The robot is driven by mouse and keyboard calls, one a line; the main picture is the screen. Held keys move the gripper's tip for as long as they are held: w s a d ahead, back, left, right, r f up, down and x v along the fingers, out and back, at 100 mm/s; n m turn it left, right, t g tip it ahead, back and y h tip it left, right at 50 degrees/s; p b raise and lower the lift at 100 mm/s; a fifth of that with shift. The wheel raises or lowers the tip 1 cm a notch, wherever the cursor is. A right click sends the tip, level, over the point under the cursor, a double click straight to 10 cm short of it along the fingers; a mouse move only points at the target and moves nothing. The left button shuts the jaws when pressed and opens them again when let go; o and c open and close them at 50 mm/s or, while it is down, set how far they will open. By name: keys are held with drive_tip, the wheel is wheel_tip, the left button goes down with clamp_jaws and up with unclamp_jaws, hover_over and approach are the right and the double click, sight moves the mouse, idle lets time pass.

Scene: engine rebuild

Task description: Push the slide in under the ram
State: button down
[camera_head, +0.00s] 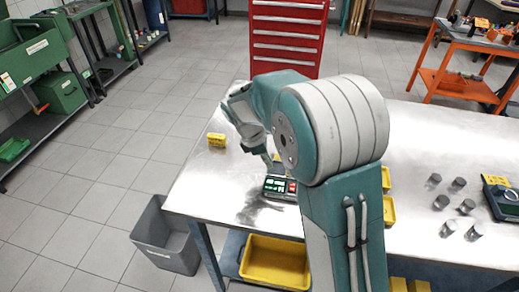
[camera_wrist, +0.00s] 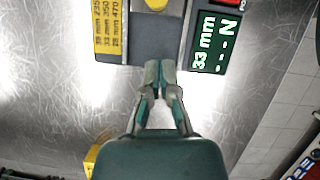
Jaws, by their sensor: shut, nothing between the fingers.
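The tester (camera_head: 280,189), with a lit green display and a red button, stands on the metal bench, partly hidden by my arm. In the wrist view its display (camera_wrist: 208,45) reads 33 mm and N with dashes, and a yellow label (camera_wrist: 107,30) lists lengths and values. Between them lies a dark grey part (camera_wrist: 152,47), with a yellow round piece (camera_wrist: 156,4) cut by the top edge. I cannot tell whether this part is the slide; the ram is not identifiable. My gripper (camera_wrist: 160,73) is shut and empty, its tips close to the grey part's near edge; contact is unclear.
Several metal cylinders (camera_head: 448,228) stand at the right of the bench (camera_head: 420,130), near another green device (camera_head: 502,199). Bare bench lies left of the tester.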

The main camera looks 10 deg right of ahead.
drive_tip(key=shift+s+d+r, duration=0.1)
drive_tip(key=shift+s+d, duration=0.1)
drive_tip(key=shift+d, duration=0.65)
drive_tip(key=shift+s+d+r, duration=0.1)
drive_tip(key=shift+s+d, duration=0.05)
drive_tip(key=shift+d, duration=0.65)
drive_tip(key=shift+s+d, duration=0.25)
drive_tip(key=shift+d, duration=0.35)
drive_tip(key=shift+s+d, duration=0.25)
drive_tip(key=shift+d, duration=0.35)
drive_tip(key=shift+a, duration=0.15)
